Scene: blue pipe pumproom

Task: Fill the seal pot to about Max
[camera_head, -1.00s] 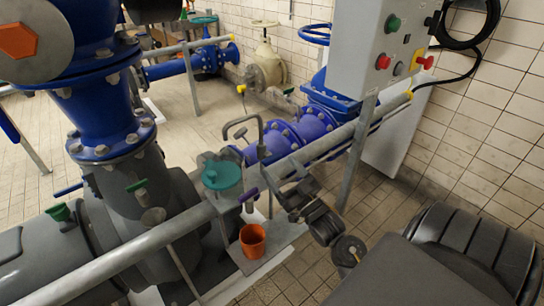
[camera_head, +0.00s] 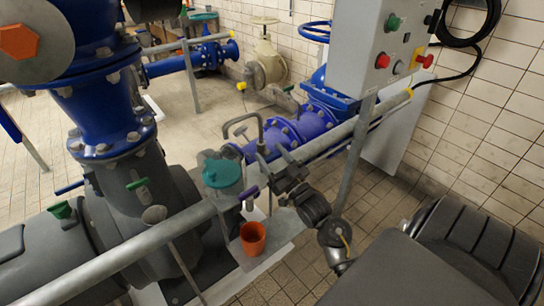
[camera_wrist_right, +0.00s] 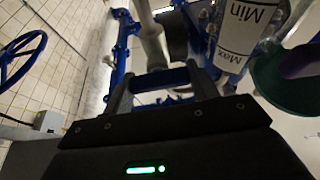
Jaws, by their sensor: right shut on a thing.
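The seal pot appears to be the small pot with a teal lid (camera_head: 222,174), beside the long grey rail in the head view. In the wrist view its white label with upside-down Min and Max (camera_wrist_right: 243,35) shows at upper right; I cannot read the liquid level. My right gripper (camera_head: 279,166) is at the rail, right of the pot. My left gripper is not in view.
The long grey rail (camera_head: 120,248) runs diagonally past the pot. Blue pipework (camera_head: 312,122) and a grey control box with buttons (camera_head: 382,40) stand behind. A grey curved pipe (camera_head: 243,120) rises behind the pot.

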